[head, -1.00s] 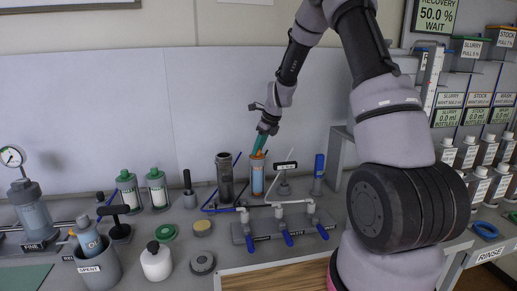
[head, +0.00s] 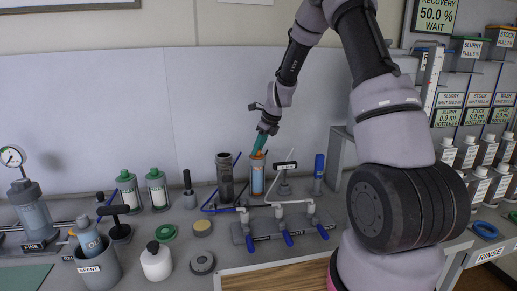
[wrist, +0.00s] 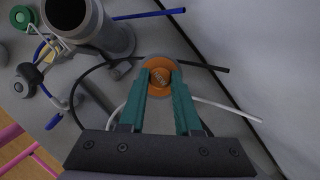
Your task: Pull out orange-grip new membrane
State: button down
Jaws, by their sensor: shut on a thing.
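The new membrane's orange grip (wrist: 161,76) is at the top of a clear upright housing in the wrist view. In the head view the membrane (head: 257,176) stands upright in that housing behind the valve manifold. My gripper (head: 258,147) reaches down from above onto the orange grip. In the wrist view its two teal fingers (wrist: 161,90) are shut on the orange grip, one on each side. The lower part of the membrane is inside the housing.
A dark open cylinder (head: 225,178) stands just left of the housing. The manifold with blue-handled valves (head: 284,228) and white pipes lies in front. A SPENT bin (head: 98,268) with a used cartridge is at the front left.

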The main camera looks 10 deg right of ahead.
jog(key=shift+r, duration=0.7)
dwell(0.6)
notch_tip(320, 180, up, 20)
dwell(3.2)
jog(key=shift+f, duration=0.1)
